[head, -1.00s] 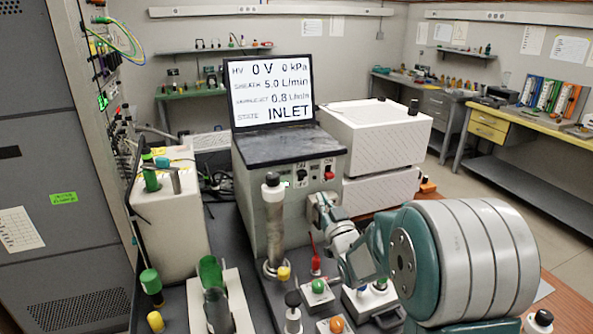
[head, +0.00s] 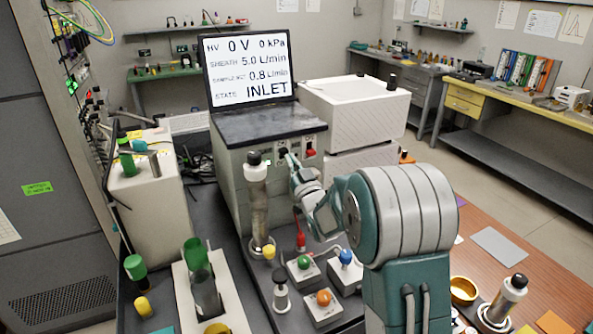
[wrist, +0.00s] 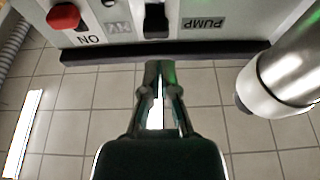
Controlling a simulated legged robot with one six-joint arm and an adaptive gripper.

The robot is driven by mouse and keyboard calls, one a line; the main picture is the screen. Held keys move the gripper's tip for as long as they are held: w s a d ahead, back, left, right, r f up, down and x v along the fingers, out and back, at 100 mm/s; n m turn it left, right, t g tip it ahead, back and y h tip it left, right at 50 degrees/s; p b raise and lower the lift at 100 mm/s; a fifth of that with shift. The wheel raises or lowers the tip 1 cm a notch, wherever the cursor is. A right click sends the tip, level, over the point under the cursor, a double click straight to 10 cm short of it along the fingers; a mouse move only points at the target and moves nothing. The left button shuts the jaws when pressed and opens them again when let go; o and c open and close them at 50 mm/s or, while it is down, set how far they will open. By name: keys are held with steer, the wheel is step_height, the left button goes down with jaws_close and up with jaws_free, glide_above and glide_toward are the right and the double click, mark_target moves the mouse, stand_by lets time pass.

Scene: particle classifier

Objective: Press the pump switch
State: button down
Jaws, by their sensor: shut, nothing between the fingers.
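The pump switch (wrist: 156,20) is a black rocker on the front panel at the top of the wrist view, beside an upside-down PUMP label (wrist: 204,24). My gripper (wrist: 158,66) is shut and empty. Its fingertips are just below the switch in the wrist view; I cannot tell whether they touch it. In the head view, my gripper (head: 290,162) is at the upper front panel of the grey cabinet (head: 228,165), and it partly hides the switches there. The screen (head: 248,72) on top reads 0 V, 0 kPa and INLET.
A red switch (wrist: 63,16) is left of the pump switch. A metal cylinder (wrist: 292,65) stands close on the right in the wrist view; it also shows in the head view (head: 257,205). Green (head: 304,262), blue (head: 345,256) and orange (head: 323,297) buttons lie below my arm.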

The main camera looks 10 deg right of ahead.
mark_target(283, 154)
steer(key=shift+x, duration=2.1)
steer(key=shift+d, duration=0.1)
steer(key=shift+f, duration=1.5)
